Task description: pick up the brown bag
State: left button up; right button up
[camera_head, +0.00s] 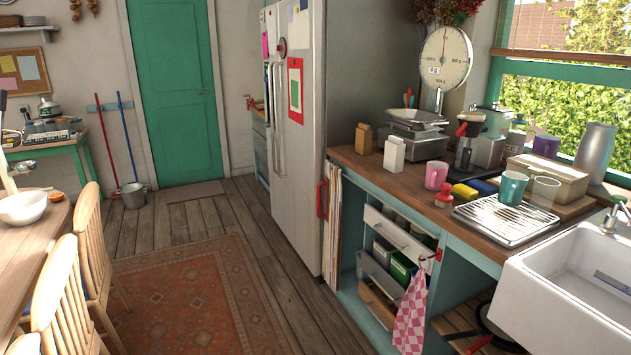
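A small brown bag (364,139) stands upright on the wooden counter (345,157), near its far left end beside the fridge. A similar white bag (394,153) stands just to its right and nearer, apart from it. Neither of my grippers is in view.
A kitchen scale (416,133), a pink mug (436,175) and a drying rack (506,219) share the counter. The white fridge (297,160) stands left of it. A table (30,245) and wooden chairs (64,305) are at left. The rug and floor between are clear.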

aim_at(364, 133)
jog(key=i+j+u, duration=0.1)
jog(key=i+u, duration=0.15)
jog(key=i, duration=0.4)
jog(key=i+u, duration=0.25)
jog(key=i, duration=0.4)
jog(key=i+l+u, duration=0.2)
jog(key=i, duration=0.45)
jog(key=i+j+z, duration=0.2)
jog(key=i+z, duration=0.25)
jog(key=i, duration=0.15)
jog(key=i+j+z, duration=0.95)
jog(key=i+j, duration=0.1)
jog(key=j, duration=0.05)
